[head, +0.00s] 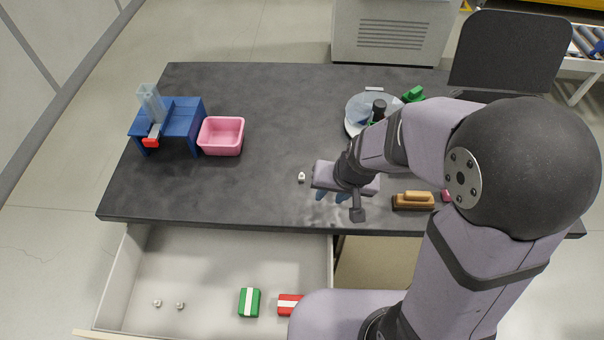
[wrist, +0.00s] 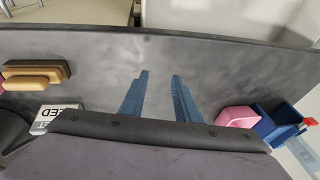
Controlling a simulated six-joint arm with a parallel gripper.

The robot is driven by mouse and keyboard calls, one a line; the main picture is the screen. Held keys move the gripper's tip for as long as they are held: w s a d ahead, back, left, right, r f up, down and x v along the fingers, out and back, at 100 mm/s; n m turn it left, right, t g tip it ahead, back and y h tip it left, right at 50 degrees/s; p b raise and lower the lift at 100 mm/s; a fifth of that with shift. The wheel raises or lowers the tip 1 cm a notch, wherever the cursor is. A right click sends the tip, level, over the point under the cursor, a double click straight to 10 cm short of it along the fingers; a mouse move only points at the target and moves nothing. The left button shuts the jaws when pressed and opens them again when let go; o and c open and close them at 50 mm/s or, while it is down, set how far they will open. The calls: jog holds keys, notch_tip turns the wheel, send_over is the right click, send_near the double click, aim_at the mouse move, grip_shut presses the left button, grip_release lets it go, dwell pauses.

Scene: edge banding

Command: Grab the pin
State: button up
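My gripper (head: 331,197) is over the front part of the dark table, with its two blue fingers pointing down. In the wrist view, the fingers of my gripper (wrist: 159,76) are apart with only bare tabletop between them. A small white piece (head: 301,177) stands on the table just left of my gripper. Two small silvery pieces, one on the left (head: 157,303) and one on the right (head: 180,306), sit in the open drawer. I cannot tell which of these small pieces is the pin. None of them shows in the wrist view.
The open drawer (head: 215,250) also holds a green block (head: 249,302) and a red block (head: 290,305). On the table are a pink bin (head: 221,136), a blue stand (head: 180,117), a brown brush (head: 413,201) and a clear round container (head: 362,110). The table's middle left is clear.

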aim_at(301, 175)
jog(key=w+a+t, duration=0.1)
jog(key=w+a, duration=0.2)
jog(key=w+a+f+m+t+p, duration=0.1)
jog(key=w+a, duration=0.1)
jog(key=a, duration=0.1)
jog(key=w+a+f+t+p, duration=0.1)
jog(key=w+a, duration=0.2)
jog(key=a, duration=0.1)
jog(key=shift+w+m+t, duration=0.3)
jog(key=a+f+t+h, duration=0.1)
jog(key=w+a+m+t+h+p, duration=0.1)
jog(key=a+f+h, duration=0.1)
jog(key=shift+w+f+m+t+p, duration=0.25)
jog(key=shift+f+m+t+p, duration=0.05)
jog(key=shift+m+t, duration=0.1)
jog(key=shift+s+d+f+t+h, duration=0.1)
jog(key=shift+s+f+t+h, duration=0.15)
jog(key=shift+h, duration=0.35)
jog(key=s+h, duration=0.1)
jog(key=s+d+t+h+p, duration=0.1)
jog(key=s, duration=0.1)
jog(key=s+d+m+t+h, duration=0.1)
jog(key=shift+s+d+r+h, duration=0.1)
jog(key=shift+s+d+h, duration=0.05)
jog(key=shift+h, duration=0.25)
jog(key=shift+p+x, duration=1.15)
jog(key=shift+x, duration=0.4)
jog(key=shift+p+x, duration=0.95)
jog(key=shift+x, duration=1.2)
jog(key=shift+s, duration=0.1)
